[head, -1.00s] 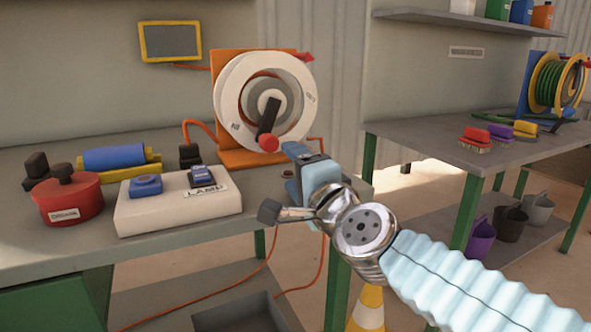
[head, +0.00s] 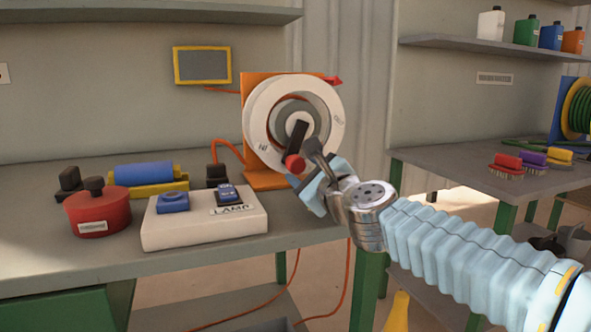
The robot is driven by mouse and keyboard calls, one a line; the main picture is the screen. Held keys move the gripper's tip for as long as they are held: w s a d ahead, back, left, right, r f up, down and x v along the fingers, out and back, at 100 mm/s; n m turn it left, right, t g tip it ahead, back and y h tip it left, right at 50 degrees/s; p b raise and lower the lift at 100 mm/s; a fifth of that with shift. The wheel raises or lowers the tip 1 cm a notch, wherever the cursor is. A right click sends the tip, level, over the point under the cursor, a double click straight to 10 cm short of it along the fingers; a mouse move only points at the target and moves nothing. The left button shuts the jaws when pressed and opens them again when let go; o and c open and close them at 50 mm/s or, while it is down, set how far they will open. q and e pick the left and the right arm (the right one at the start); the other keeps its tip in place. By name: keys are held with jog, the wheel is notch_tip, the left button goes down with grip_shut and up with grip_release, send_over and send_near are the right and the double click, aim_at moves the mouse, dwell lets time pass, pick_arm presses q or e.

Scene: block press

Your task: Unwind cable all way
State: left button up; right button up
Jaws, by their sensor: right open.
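A white cable reel (head: 258,118) stands on an orange bracket (head: 264,181) near the right end of the grey workbench. Its black crank (head: 299,137) points down and slightly left, ending in a red knob (head: 294,164). An orange cable (head: 348,272) hangs below the bench edge, and an orange loop (head: 226,147) shows left of the reel. My right gripper (head: 305,166) is open at the knob, with one dark finger just right of it. I cannot tell whether they touch. My left gripper is out of view.
Left of the reel are a white switch box (head: 203,229) labelled LAMP, a red pot (head: 98,215) and a blue roller (head: 144,172). A yellow-framed panel (head: 202,65) hangs on the wall. A second table (head: 440,168) with brushes stands right. A yellow cone (head: 396,311) is below.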

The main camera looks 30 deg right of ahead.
aim_at(298, 166)
jog(key=w, duration=0.2)
jog(key=w+d, duration=0.1)
jog(key=w, duration=0.1)
jog(key=shift+w, duration=0.4)
jog(key=shift+c, duration=0.3)
jog(key=shift+a, duration=0.1)
grip_shut()
